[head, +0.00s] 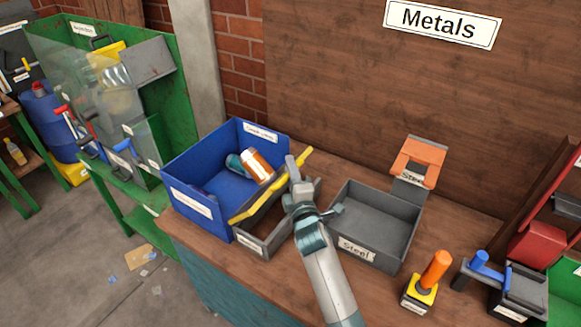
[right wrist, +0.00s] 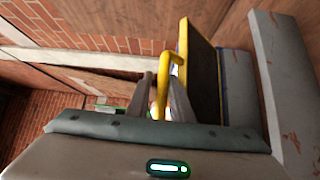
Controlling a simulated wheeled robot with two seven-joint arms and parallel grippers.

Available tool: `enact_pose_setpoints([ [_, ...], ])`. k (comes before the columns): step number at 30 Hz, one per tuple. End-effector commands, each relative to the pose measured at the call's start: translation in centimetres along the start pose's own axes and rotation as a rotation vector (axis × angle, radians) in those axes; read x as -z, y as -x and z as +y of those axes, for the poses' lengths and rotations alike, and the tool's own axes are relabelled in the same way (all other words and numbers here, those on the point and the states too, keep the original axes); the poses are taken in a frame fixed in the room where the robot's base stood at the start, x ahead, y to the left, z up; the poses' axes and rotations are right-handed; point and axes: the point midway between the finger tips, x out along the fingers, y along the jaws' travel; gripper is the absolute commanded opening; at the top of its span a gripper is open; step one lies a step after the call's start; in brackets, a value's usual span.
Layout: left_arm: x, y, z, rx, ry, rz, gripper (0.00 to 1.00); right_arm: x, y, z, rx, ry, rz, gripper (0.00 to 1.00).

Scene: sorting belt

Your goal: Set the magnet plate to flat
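A thin plate with a yellow edge (head: 272,184) stands tilted up over a narrow grey tray (head: 262,238), between the blue bin and the Steel bin. I take it for the magnet plate; its label is too small to read. In the right wrist view the plate (right wrist: 203,75) stands steeply, with a yellow handle (right wrist: 161,88) beside it. My right gripper (head: 296,178) is at the plate's right end. In the wrist view its fingers (right wrist: 162,95) lie close on both sides of the handle and look shut on it. My left gripper is not in view.
A blue bin (head: 184,205) holding a white and orange bottle (head: 258,166) stands left of the tray. A grey Steel bin (head: 362,255) is close on the right. Orange (head: 430,275) and blue (head: 485,262) handled devices stand at the front right.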

Motion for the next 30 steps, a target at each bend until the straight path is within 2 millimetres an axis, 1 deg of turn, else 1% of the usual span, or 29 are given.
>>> enact_pose_setpoints([
  [10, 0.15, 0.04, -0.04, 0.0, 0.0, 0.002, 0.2, 0.0, -0.23, -0.03, 0.0, 0.0, 0.0, 0.2],
  [11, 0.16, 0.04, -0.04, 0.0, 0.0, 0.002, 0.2, 0.0, -0.23, -0.03, 0.0, 0.0, 0.0, 0.15],
  [12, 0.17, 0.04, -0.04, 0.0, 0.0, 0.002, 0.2, 0.0, -0.23, -0.02, 0.0, 0.0, 0.0, 0.05],
  [13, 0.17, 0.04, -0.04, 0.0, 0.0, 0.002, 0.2, 0.0, -0.23, 0.0, 0.0, 0.0, 0.0, 0.0],
  [24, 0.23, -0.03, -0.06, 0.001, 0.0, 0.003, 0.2, -0.1, -0.19, 0.18, -0.005, 0.0, 0.0, 0.0],
  [30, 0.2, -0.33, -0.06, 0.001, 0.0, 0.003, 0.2, -0.5, 0.15, -0.2, -0.005, 0.002, 0.0, 0.0],
])
